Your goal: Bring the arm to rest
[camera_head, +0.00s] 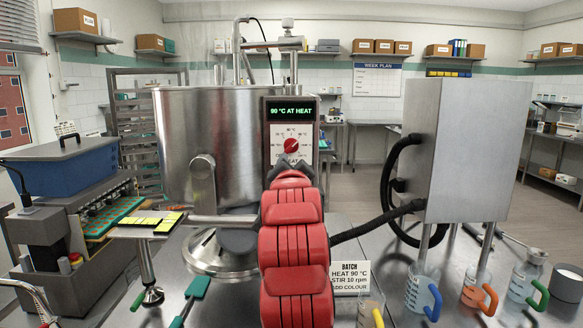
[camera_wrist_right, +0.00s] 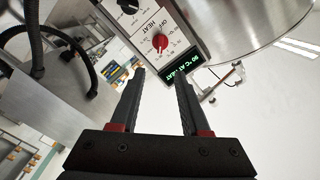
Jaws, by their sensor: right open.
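My right arm, red, reaches up the middle of the head view. My right gripper (camera_head: 291,166) is in front of the heat control panel (camera_head: 302,109), just below its red knob (camera_head: 291,146). In the right wrist view the gripper (camera_wrist_right: 161,80) is open, with nothing between its two black fingers. The red knob (camera_wrist_right: 160,41) shows beyond the fingertips there and looks apart from them. The panel's display reads 90 °C AT HEAT. The gripper and arm hide the panel's lower part. My left gripper is not in view.
A large steel kettle (camera_head: 183,125) stands behind the panel. A steel box (camera_head: 470,145) with black hoses is at right, above several jugs with coloured handles. A batch card (camera_head: 350,278) stands beside my arm. A depositor with a blue hopper (camera_head: 62,166) is at left.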

